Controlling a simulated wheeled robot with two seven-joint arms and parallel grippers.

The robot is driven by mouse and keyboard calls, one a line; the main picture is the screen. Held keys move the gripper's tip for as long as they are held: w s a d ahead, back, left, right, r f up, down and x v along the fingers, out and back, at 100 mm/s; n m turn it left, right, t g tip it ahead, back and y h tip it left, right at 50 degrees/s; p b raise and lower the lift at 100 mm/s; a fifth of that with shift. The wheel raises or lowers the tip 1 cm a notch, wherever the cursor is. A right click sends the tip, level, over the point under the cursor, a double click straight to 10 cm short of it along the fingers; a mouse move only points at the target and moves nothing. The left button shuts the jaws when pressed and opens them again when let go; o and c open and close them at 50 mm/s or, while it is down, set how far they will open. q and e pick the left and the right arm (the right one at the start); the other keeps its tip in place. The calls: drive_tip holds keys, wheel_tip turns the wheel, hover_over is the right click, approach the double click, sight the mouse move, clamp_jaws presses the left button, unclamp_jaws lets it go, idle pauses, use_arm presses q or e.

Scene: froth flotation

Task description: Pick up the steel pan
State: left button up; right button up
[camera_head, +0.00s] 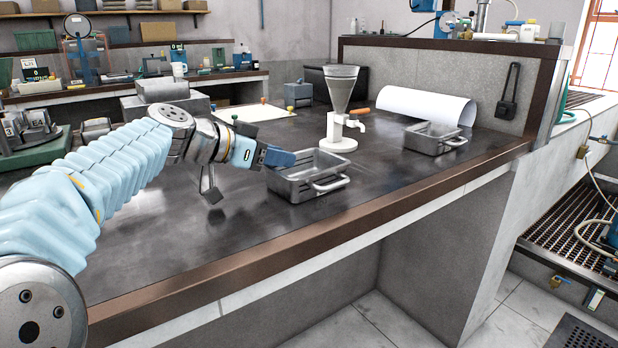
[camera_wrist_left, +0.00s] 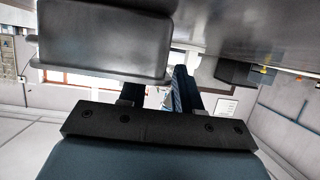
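A grey steel pan (camera_head: 308,183) with a loop handle at its front right sits on the dark bench top. A second, similar steel pan (camera_head: 434,141) stands further right. My left gripper (camera_head: 279,158) is at the near pan's back left corner, its fingers at rim height. In the left wrist view the pan (camera_wrist_left: 105,40) fills the upper left and hides part of one finger. The fingers of my left gripper (camera_wrist_left: 157,88) stand apart there; whether they touch the pan I cannot tell. My right gripper is out of view.
A funnel on a white stand (camera_head: 340,110) is just behind the near pan. A curled white sheet (camera_head: 428,105) lies behind the second pan. The bench's brown front edge (camera_head: 300,246) runs close in front.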

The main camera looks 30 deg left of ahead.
use_arm(q)
drive_tip(key=shift+c, duration=0.3)
clamp_jaws()
drive_tip(key=shift+r, duration=0.15)
